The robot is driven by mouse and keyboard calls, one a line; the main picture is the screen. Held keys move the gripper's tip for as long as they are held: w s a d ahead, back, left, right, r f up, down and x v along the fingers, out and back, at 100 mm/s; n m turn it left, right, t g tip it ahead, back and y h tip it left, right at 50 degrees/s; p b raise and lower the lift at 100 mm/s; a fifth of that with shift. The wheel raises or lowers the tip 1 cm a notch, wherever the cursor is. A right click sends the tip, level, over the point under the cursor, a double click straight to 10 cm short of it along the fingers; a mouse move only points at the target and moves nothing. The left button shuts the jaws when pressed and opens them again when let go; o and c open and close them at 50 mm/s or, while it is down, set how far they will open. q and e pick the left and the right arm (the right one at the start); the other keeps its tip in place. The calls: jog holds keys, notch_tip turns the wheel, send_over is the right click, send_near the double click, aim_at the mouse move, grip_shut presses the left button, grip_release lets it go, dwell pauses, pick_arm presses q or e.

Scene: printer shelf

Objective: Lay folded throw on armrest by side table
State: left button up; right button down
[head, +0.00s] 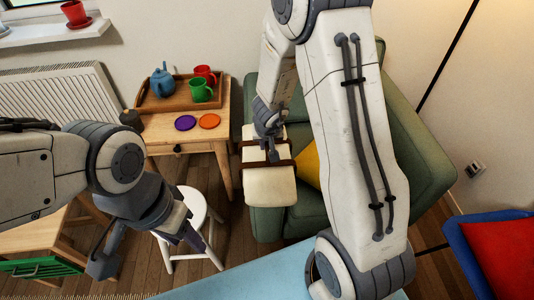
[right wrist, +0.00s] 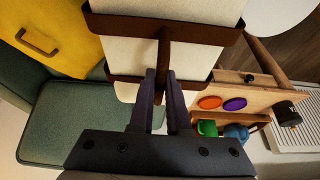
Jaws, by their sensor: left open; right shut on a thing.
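The folded throw (head: 270,187) is a cream bundle with brown straps and a strap handle; it also shows in the right wrist view (right wrist: 165,55). My right gripper (head: 272,150) is shut on the handle, above the bundle. The throw is over the green armchair's armrest (head: 265,222) on the side table's side; I cannot tell whether it touches. The wooden side table (head: 222,139) stands left of the armchair. My left gripper (head: 145,245) is open and empty, low on the left near a white stool.
A tray (head: 160,102) with a blue teapot and red and green mugs is on the side table, with purple (head: 185,122) and orange (head: 209,121) coasters before it. A yellow cushion (head: 308,163) lies on the armchair. The white stool (head: 196,205) stands in front of the table.

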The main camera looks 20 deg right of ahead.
jog(key=shift+f+b, duration=1.6)
jog(key=shift+f, duration=0.25)
jog(key=shift+f+b, duration=0.3)
jog(key=shift+f, duration=0.05)
jog(key=c, duration=0.9)
grip_release()
